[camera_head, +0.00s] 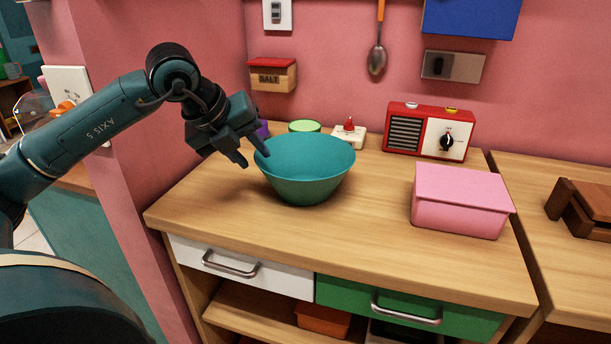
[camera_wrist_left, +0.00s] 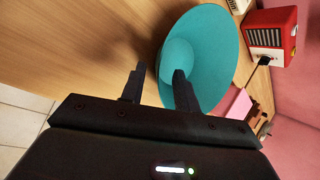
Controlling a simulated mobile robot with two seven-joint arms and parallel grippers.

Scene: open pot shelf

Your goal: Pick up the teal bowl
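The teal bowl (camera_head: 305,172) stands upright on the wooden counter, and it looks empty. It also shows in the left wrist view (camera_wrist_left: 213,60). My left gripper (camera_head: 253,158) is at the bowl's left rim, with its fingers pointing down and apart. In the left wrist view its fingers (camera_wrist_left: 158,88) are spread, one over the bowl and the other outside it over the counter. Nothing is held between them, and I cannot tell whether a finger touches the rim. My right gripper is not in view.
On the counter (camera_head: 370,260), a pink box (camera_head: 461,203) stands right of the bowl and a red radio (camera_head: 429,131) behind it. A green-topped item (camera_head: 305,127), a white item with a red top (camera_head: 348,134) and a purple item (camera_head: 262,129) sit close behind the bowl. The counter's front is clear.

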